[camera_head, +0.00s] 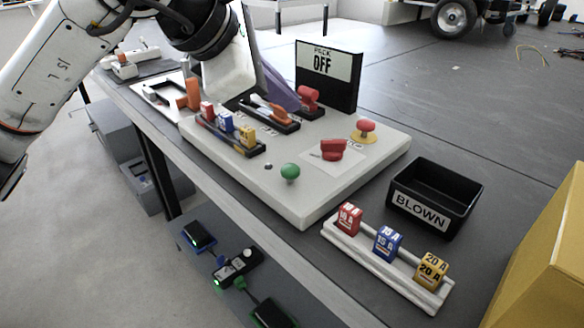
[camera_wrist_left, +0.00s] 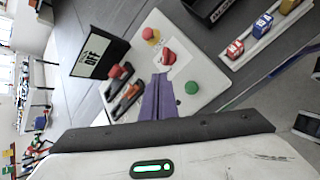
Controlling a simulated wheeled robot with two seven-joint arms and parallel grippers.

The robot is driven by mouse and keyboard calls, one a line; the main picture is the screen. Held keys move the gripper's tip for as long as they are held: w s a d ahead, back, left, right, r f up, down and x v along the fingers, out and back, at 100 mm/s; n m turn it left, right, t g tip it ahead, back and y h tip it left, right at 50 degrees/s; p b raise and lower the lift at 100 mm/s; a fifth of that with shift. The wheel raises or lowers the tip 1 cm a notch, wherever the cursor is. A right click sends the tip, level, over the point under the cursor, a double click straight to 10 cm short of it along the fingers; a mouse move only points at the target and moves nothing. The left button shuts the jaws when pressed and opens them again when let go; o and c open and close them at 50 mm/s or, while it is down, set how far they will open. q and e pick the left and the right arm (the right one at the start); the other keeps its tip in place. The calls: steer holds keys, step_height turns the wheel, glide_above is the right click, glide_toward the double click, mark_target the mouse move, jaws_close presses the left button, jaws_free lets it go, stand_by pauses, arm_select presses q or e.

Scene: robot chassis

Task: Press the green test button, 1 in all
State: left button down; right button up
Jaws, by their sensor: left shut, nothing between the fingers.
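The green test button (camera_head: 290,172) is a round green knob near the front edge of the pale control board (camera_head: 300,208). It also shows in the left wrist view (camera_wrist_left: 191,88), to the right of the purple fingers. My left gripper (camera_head: 290,101) has its purple fingers over the back part of the board, behind the fuse holders and apart from the green button. In the left wrist view the fingers (camera_wrist_left: 160,76) lie together with nothing between them. My right gripper is not in view.
A red mushroom button (camera_head: 364,126) and a red switch (camera_head: 332,149) stand on the board. The OFF sign (camera_head: 327,73) stands behind them. A fuse row (camera_head: 236,133), a black BLOWN bin (camera_head: 438,190), a white rack of fuses (camera_head: 375,261) and a yellow box (camera_head: 548,262) are around.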

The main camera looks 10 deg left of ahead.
mark_target(285, 171)
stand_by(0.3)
